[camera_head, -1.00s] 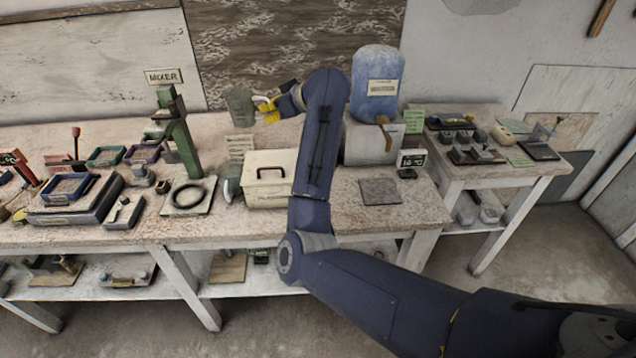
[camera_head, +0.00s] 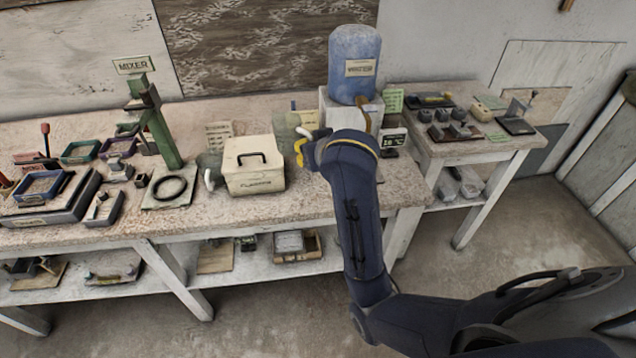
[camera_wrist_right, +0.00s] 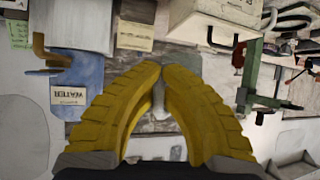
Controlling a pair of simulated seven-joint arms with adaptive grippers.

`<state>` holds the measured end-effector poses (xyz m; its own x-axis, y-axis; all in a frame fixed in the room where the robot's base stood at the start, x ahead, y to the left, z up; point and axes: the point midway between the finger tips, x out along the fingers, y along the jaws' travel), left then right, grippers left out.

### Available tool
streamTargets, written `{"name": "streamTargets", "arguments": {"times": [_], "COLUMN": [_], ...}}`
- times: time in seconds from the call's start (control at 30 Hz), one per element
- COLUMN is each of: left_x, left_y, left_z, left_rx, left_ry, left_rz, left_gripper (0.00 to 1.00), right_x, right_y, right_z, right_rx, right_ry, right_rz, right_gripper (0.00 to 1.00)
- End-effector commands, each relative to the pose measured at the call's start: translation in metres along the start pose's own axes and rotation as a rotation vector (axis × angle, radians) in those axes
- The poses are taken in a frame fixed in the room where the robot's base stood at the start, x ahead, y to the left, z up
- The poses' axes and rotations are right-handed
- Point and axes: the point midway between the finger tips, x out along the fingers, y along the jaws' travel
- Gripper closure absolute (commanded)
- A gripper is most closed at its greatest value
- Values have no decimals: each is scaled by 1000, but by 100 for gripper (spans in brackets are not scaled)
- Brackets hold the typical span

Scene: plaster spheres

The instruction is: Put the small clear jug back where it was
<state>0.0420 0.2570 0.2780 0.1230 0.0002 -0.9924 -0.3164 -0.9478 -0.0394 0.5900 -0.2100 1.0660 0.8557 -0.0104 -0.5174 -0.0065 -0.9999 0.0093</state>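The small clear jug (camera_head: 285,130) is see-through and faint in the head view, just left of my right gripper, between the lidded cream box and the water dispenser. My right gripper (camera_head: 301,146) has yellow fingers closed at the jug's handle side. In the right wrist view my right gripper (camera_wrist_right: 160,72) has its fingertips together, with the pale handle (camera_wrist_right: 160,103) between the fingers. The jug's clear body is hard to make out there. I cannot tell how far the jug is above the bench. My left gripper is not in view.
The cream box (camera_head: 254,167) stands left of the gripper, with another clear vessel (camera_head: 210,168) beside it. The blue water dispenser (camera_head: 354,65) stands behind right, its tap (camera_head: 364,112) close to my arm. The mixer stand (camera_head: 160,130) is further left. The bench front (camera_head: 300,207) is clear.

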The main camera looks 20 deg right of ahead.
Motion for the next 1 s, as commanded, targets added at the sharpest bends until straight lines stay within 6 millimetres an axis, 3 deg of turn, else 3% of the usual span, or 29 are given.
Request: {"name": "streamTargets", "arguments": {"times": [0.1,0.7,1.0], "left_x": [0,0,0], "left_y": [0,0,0], "left_z": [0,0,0], "left_rx": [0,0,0], "left_ry": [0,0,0], "left_rz": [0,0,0], "left_gripper": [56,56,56], "right_x": [-7,9,18], "right_y": [11,81,94], "right_z": [14,-29,-21], "right_rx": [7,11,-7], "right_ry": [-2,-9,-16], "right_rz": [6,-28,-59], "right_gripper": [100,100,100]}}
